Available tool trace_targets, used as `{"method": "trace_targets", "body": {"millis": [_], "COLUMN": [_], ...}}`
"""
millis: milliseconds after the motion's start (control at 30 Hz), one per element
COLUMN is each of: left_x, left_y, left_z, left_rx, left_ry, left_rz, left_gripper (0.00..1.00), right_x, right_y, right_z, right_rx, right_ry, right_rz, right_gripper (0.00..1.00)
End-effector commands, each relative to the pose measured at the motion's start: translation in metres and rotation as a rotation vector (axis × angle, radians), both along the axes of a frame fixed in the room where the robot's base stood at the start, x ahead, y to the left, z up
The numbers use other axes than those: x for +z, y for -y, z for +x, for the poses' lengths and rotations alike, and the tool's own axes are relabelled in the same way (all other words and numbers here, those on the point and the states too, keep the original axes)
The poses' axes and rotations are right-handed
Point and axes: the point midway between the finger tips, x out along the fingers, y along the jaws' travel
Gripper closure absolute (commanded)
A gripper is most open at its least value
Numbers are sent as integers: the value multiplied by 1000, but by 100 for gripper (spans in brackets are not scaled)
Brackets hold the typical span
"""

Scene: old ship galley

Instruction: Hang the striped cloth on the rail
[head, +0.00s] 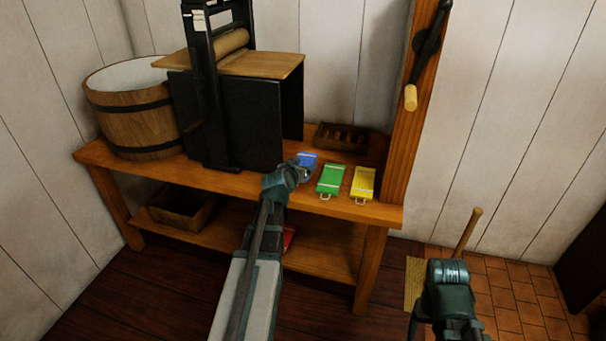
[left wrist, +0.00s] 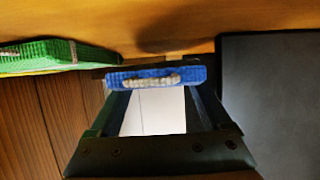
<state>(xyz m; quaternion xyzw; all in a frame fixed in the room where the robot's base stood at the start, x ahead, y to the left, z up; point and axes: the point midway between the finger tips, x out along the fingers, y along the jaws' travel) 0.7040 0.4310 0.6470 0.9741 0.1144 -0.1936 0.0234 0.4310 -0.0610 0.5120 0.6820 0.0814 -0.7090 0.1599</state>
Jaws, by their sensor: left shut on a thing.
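My left gripper (head: 306,174) is shut on a folded blue cloth (head: 308,160) with a pale band, at the bench's front edge. In the left wrist view the blue cloth (left wrist: 155,78) sits between the fingers, its cord loop facing the camera. A green cloth (head: 330,179) and a yellow cloth (head: 362,182), each with a pale band and a loop, lie to its right. The green one also shows in the left wrist view (left wrist: 85,52). I cannot make out a rail. My right gripper (head: 415,325) is low at the right, its jaws unclear.
The wooden bench (head: 390,215) carries a wooden tub (head: 130,118), a black press with a roller (head: 215,100) and a small crate (head: 341,138). A red item (head: 289,237) and an open box (head: 180,207) are on the lower shelf. A post with a crank (head: 425,45) stands at right.

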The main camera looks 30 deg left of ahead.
Motion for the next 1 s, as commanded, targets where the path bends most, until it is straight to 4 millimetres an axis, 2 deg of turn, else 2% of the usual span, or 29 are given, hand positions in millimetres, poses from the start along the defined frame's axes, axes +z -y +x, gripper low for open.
{"method": "trace_targets", "body": {"millis": [33,133,567,600,633,1000], "left_x": [-13,-23,-26,-24,-24,-23], "left_y": [-2,-6,-6,-6,-6,-6], "left_z": [-1,-3,-4,-4,-4,-4], "left_rx": [1,3,2,2,2,2], "left_ry": [0,0,0,0,0,0], "left_rz": [-1,1,1,1,1,1], "left_gripper": [75,75,75,13,7,6], "right_x": [-13,-23,-26,-24,-24,-23], "right_y": [0,-1,-1,-1,-1,-1], "right_z": [0,0,0,0,0,0], "right_rx": [1,3,5,5,5,5], "right_ry": [0,0,0,0,0,0], "right_rz": [1,2,4,4,4,4], "right_gripper": [25,25,25,25,25,25]}}
